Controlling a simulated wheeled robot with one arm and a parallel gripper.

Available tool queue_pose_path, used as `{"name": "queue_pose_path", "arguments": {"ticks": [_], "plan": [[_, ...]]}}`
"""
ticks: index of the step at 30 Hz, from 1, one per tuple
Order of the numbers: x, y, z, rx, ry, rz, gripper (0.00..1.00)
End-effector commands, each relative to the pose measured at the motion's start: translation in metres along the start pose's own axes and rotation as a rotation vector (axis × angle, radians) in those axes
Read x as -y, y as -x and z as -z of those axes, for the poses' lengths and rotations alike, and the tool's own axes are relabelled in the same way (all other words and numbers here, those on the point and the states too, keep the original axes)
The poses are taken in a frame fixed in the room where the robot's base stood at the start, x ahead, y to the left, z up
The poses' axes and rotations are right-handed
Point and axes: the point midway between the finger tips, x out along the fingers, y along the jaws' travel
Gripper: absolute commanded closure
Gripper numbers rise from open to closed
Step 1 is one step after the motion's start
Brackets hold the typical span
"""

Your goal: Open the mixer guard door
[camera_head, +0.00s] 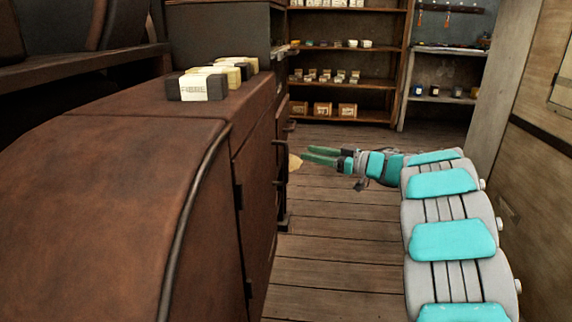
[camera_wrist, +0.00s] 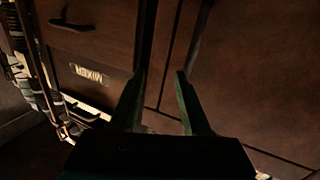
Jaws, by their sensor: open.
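The brown cabinet of the mixer (camera_head: 130,190) fills the left of the head view. Its front has a panel with dark hinges, which looks like the guard door (camera_head: 257,195). Dark handles (camera_head: 281,170) stick out at its far edge. My gripper (camera_head: 303,154) is open, its green fingers pointing left at the cabinet front near these handles. In the wrist view my gripper (camera_wrist: 160,73) is open with no object clearly between the fingers. A dark upright bar (camera_wrist: 147,35) lies ahead of them; contact cannot be told. A label (camera_wrist: 89,74), apparently reading MIXER upside down, is on the panel at left.
Several small labelled blocks (camera_head: 205,84) lie on the cabinet top. Shelves with goods (camera_head: 345,85) stand at the back. The plank floor (camera_head: 335,235) between the cabinet and my arm is clear. A wooden wall (camera_head: 535,170) closes the right side.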

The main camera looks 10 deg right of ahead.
Motion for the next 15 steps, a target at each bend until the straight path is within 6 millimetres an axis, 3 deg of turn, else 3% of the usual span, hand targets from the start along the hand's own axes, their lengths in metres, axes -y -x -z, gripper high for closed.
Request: {"name": "queue_pose_path", "arguments": {"ticks": [3,8,15], "plan": [[0.021,0.006,-0.015,-0.018,-0.054,0.115,0.53],[0.034,0.005,-0.020,-0.025,-0.080,0.177,0.53],[0.041,-0.027,-0.018,-0.026,-0.080,0.181,0.53]]}}
